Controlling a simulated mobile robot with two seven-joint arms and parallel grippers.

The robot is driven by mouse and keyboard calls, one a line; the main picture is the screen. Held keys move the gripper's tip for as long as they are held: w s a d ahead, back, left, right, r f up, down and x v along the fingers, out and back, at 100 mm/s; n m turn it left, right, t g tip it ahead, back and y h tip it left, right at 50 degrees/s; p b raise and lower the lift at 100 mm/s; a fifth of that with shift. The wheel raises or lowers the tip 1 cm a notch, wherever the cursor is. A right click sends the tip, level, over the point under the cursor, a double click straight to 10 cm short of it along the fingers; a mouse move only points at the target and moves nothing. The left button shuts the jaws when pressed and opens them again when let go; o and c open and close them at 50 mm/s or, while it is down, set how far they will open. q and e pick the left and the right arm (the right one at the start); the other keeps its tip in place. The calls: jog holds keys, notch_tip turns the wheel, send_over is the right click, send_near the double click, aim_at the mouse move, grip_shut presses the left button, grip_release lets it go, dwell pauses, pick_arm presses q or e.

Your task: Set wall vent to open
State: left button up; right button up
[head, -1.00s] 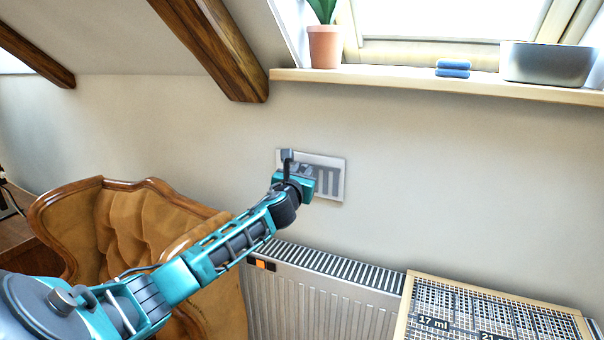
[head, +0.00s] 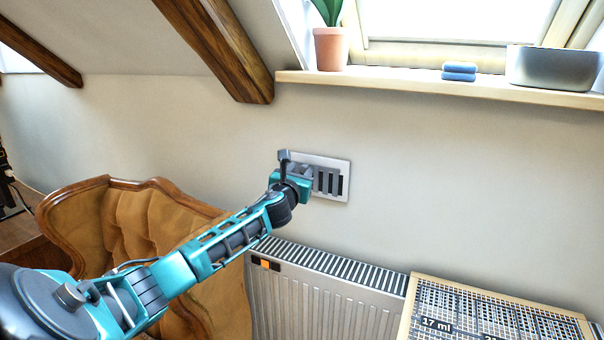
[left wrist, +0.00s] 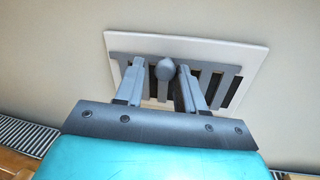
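The wall vent (head: 345,172) is a pale plate with a grey slotted slider, fixed to the wall above the radiator. Dark slots show on its right half in the head view; my gripper covers its left part. In the left wrist view the vent plate (left wrist: 255,58) shows the slider (left wrist: 215,72) with a round grey knob (left wrist: 165,69), and dark gaps beside some slats. My left gripper (head: 300,170) is at the vent. Its fingers (left wrist: 161,72) are apart, one on each side of the knob, with a visible gap at the left finger. My right gripper is not in view.
A radiator (head: 320,300) stands below the vent, and a tan armchair (head: 150,220) is to its left. A gridded board (head: 480,310) is at lower right. A window sill (head: 410,83) above holds a potted plant (head: 330,45), blue folded cloths (head: 459,71) and a grey basin (head: 550,67).

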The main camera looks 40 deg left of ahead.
pick_arm(q)
jog(key=shift+o, duration=0.8)
jog(key=shift+d, duration=0.15)
jog(key=v, duration=1.2)
jog(key=shift+s+p, duration=0.4)
jog(key=shift+d+f, duration=0.1)
jog(key=shift+d, duration=0.05)
